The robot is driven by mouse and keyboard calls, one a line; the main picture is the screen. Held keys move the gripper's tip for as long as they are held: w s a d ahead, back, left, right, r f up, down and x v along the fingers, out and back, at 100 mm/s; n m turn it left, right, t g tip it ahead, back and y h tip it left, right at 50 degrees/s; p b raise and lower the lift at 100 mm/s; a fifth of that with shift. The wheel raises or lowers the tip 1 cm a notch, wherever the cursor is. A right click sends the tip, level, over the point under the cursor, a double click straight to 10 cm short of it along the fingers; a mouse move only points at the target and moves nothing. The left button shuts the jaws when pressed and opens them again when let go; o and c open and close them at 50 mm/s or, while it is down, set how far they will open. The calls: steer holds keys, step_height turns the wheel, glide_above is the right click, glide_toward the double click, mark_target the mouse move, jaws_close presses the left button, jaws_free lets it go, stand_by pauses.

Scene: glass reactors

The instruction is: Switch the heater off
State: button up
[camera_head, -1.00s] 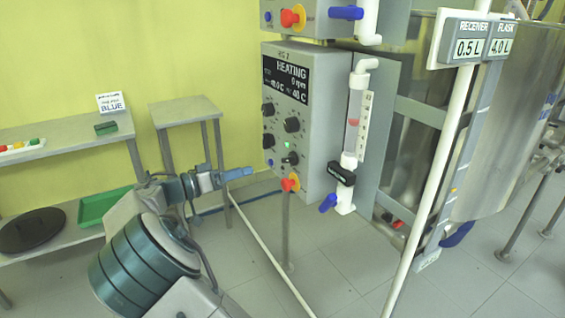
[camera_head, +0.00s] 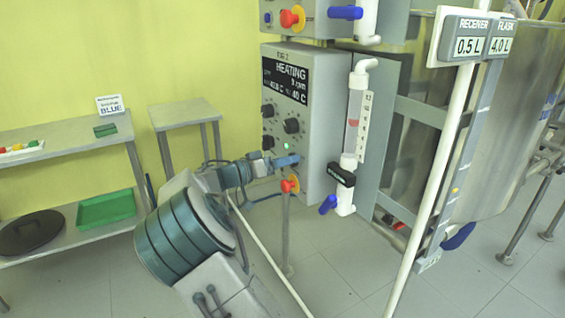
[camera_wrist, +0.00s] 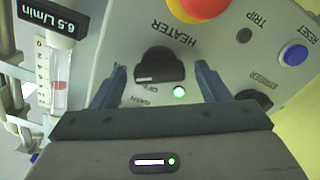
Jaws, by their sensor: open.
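The heater knob (camera_wrist: 160,66) is a black rotary knob labelled HEATER on the grey control box (camera_head: 325,130). In the wrist view it sits between my two blue fingertips, with a gap on each side. My gripper (camera_wrist: 160,72) is open around it. In the head view my gripper (camera_head: 289,161) is at the lower front of the box and hides the knob. A green lamp (camera_wrist: 179,92) beside the knob is lit; it also shows in the head view (camera_head: 286,146). The display (camera_head: 290,81) reads HEATING and 40 C.
A red emergency button on a yellow base (camera_wrist: 198,6) is close to the knob. A blue reset button (camera_wrist: 294,54) and another black knob (camera_wrist: 252,102) are to the right. A flow meter (camera_head: 355,125) stands at the box's right side. Shelves (camera_head: 70,137) are at the left.

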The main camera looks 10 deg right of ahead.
steer(key=shift+c, duration=0.3)
steer(key=c, duration=0.9)
steer(key=shift+c, duration=0.2)
steer(key=shift+o, duration=0.2)
steer(key=n+p, duration=0.3)
steer(key=n, duration=0.3)
steer(key=n+p, duration=0.3)
steer(key=n, duration=0.1)
steer(key=shift+f+n+p, duration=0.15)
steer(key=shift+n+p, duration=0.45)
steer(key=shift+n, duration=0.3)
